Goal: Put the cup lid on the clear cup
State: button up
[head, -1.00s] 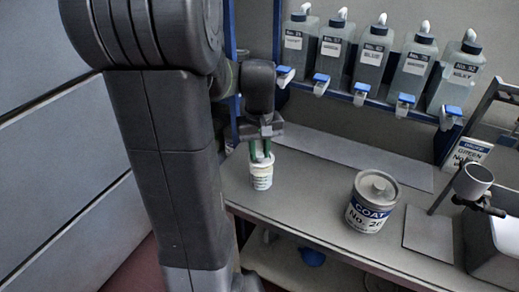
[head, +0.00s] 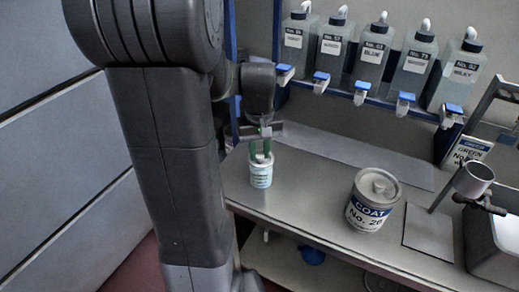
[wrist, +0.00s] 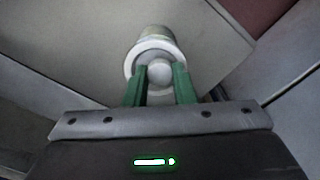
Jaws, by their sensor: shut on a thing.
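The clear cup (head: 261,178) stands upright on the left end of the bench in the head view, pale teal with a small label. It also shows in the wrist view (wrist: 152,33), partly behind the lid. The white cup lid (wrist: 134,60) has a round knob and lies at the cup's mouth, roughly centred over it. Whether it is fully seated I cannot tell. My gripper (head: 262,155), with green fingers, is shut on the lid's knob directly above the cup. It also shows in the wrist view (wrist: 160,76).
A COAT No. 26 can (head: 373,205) stands to the right on the bench (head: 300,190). A grey pad (head: 428,232) and a stand with a metal cup (head: 474,180) are farther right. Several bottles (head: 370,60) with blue taps line the rack behind. The bench between cup and can is clear.

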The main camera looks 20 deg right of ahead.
dwell(0.3)
jog(key=o, duration=1)
jog(key=shift+o, duration=0.6)
jog(key=o, duration=0.4)
jog(key=shift+r+p, duration=3.05)
jog(key=shift+r, duration=0.5)
jog(key=shift+f, duration=0.2)
